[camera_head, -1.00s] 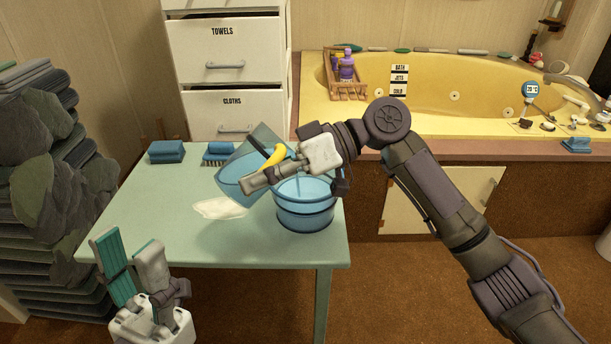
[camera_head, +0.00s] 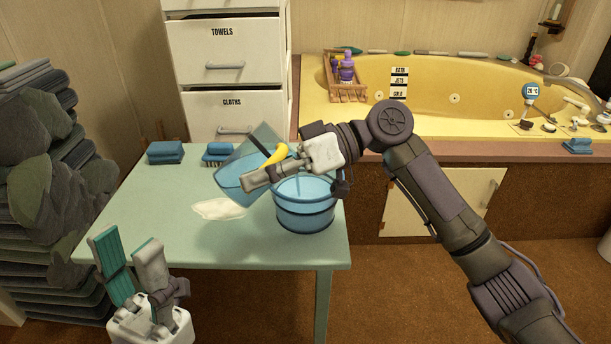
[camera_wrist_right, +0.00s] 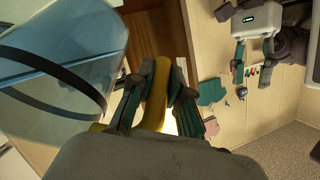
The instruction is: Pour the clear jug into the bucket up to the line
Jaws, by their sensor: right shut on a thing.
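The clear jug (camera_head: 240,172) with a dark band and yellow handle (camera_head: 277,153) is tilted toward the blue bucket (camera_head: 305,212), its lower side over the table. My right gripper (camera_head: 256,178) is shut on the yellow handle, which also shows between its fingers in the right wrist view (camera_wrist_right: 155,92). A thin pale stream seems to fall into the bucket, which stands upright on the green table (camera_head: 180,245). My left gripper (camera_head: 132,262) is open and empty at the table's front left.
A white puddle or cloth (camera_head: 219,209) lies left of the bucket. A blue sponge (camera_head: 165,152) and a blue brush (camera_head: 218,154) sit at the table's back edge. The yellow tub (camera_head: 440,90) is behind.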

